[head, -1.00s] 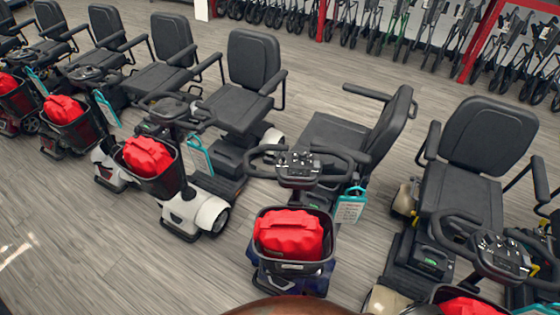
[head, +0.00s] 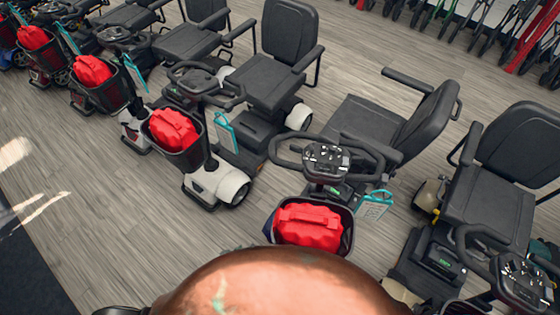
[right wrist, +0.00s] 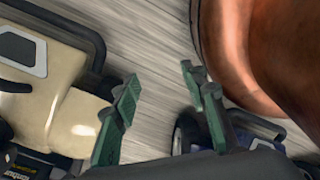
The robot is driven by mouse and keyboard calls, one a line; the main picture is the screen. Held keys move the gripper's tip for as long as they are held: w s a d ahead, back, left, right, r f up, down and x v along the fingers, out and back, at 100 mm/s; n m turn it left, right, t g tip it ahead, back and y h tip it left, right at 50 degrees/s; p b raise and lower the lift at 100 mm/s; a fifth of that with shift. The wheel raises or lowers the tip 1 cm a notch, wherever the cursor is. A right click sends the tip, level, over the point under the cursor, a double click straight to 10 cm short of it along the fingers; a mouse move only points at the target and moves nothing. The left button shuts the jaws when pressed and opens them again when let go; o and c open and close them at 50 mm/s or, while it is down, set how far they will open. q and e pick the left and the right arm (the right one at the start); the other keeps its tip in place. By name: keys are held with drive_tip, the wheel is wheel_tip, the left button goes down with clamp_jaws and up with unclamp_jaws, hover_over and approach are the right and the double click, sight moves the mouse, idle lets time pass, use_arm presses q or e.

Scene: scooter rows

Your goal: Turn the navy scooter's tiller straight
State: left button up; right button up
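The navy scooter stands right of the middle in the head view. Its tiller (head: 326,160) has a black loop handlebar lying nearly level across the picture and a grey control panel. A black basket (head: 346,228) with a red bag (head: 309,225) hangs on the front. A teal tag (head: 374,205) hangs beside the tiller. Only a sliver of navy body shows left of the basket; the wrist view shows a blue part (right wrist: 187,131) low down. My right gripper (right wrist: 160,77) is open and empty, its green fingers above the floor. My left gripper (head: 120,310) barely shows at the bottom edge.
The navy scooter's black seat (head: 365,125) is swivelled sideways. A white scooter (head: 216,184) stands left and a beige one (right wrist: 70,85) right, with more in the row. Bare wood floor (head: 110,210) lies at front left. Folded wheeled frames (head: 480,30) line the back.

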use_arm(q)
drive_tip(key=w+d+r+t+h, duration=0.1)
drive_tip(key=w+d+r, duration=0.1)
drive_tip(key=r, duration=0.3)
drive_tip(key=w+d+r+t+h+p, duration=0.1)
drive_tip(key=w+d+r, duration=0.1)
drive_tip(key=r, duration=0.4)
drive_tip(key=w+d+r+t, duration=0.1)
drive_tip(key=w+d+r, duration=0.15)
drive_tip(key=r, duration=0.25)
drive_tip(key=n+t+h+p, duration=0.1)
drive_tip(key=n+t+h, duration=0.2)
drive_tip(key=n+t, duration=0.3)
approach(285, 164)
drive_tip(key=s+d+r, duration=0.1)
drive_tip(key=d+r, duration=0.1)
drive_tip(key=d, duration=0.1)
drive_tip(key=w+n+y, duration=0.1)
drive_tip(key=w+n, duration=0.1)
drive_tip(key=w, duration=0.1)
drive_tip(key=w+d+f+n+t+y, duration=0.1)
drive_tip(key=w+n+y, duration=0.1)
drive_tip(key=w+n, duration=0.1)
drive_tip(key=w+d+f+n+y, duration=0.1)
drive_tip(key=w+n+y, duration=0.1)
drive_tip(key=w, duration=0.2)
drive_tip(key=shift+w+d+f, duration=0.1)
drive_tip(key=shift+w+f, duration=0.1)
drive_tip(key=shift+w, duration=0.1)
drive_tip(key=shift+c, duration=0.3)
